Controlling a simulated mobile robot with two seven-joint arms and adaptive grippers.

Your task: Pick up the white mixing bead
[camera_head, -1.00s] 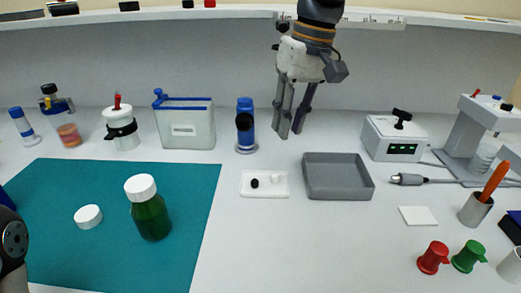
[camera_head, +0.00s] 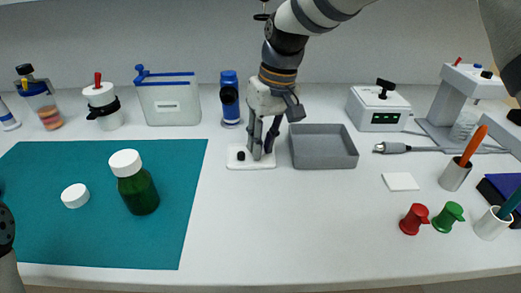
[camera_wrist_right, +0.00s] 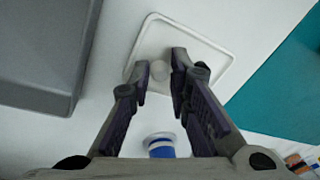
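The white mixing bead (camera_wrist_right: 160,71) lies over the small white tray (camera_wrist_right: 215,66) in the right wrist view, between the two fingertips of my right gripper (camera_wrist_right: 162,68). The fingers are apart, one on each side of the bead, and I see no clear grip on it. In the head view my right gripper (camera_head: 261,153) reaches down to the tray (camera_head: 250,165), and its fingers hide the white bead. A black bead (camera_head: 241,156) sits on the tray just left of the fingers. My left gripper is out of view.
A grey bin (camera_head: 324,160) stands close to the right of the tray. A blue-capped cylinder (camera_head: 230,100) is behind it. A green bottle (camera_head: 138,190) and white lid (camera_head: 75,196) are on the teal mat (camera_head: 100,240). The bench in front of the tray is clear.

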